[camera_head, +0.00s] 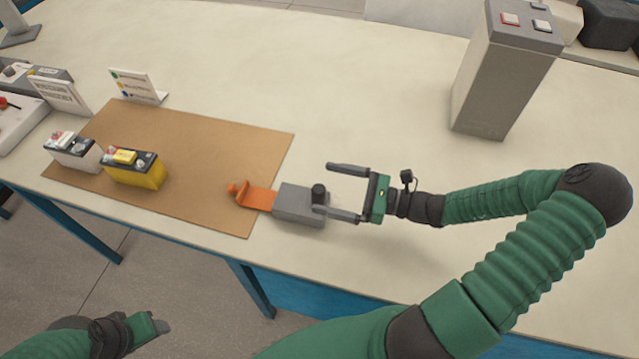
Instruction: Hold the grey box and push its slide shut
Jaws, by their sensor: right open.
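The grey box (297,205) sits at the right edge of the brown mat, near the table's front. Its orange slide (258,198) sticks out to the left over the mat, with an upturned end. A dark round knob (319,194) shows at the box's right end. My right gripper (345,190) is open at the right of the box, its fingers pointing left. Its near finger overlaps the box's right end in the picture; I cannot tell whether they touch. My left gripper (150,327) is low at the left, off the table's front edge; its fingers are not clear.
The brown mat (210,150) bears a white battery (73,152) and a yellow battery (135,168) at its left. Small signs (138,86) stand behind. A tall grey block (505,70) with buttons stands at the back right. The table's middle is clear.

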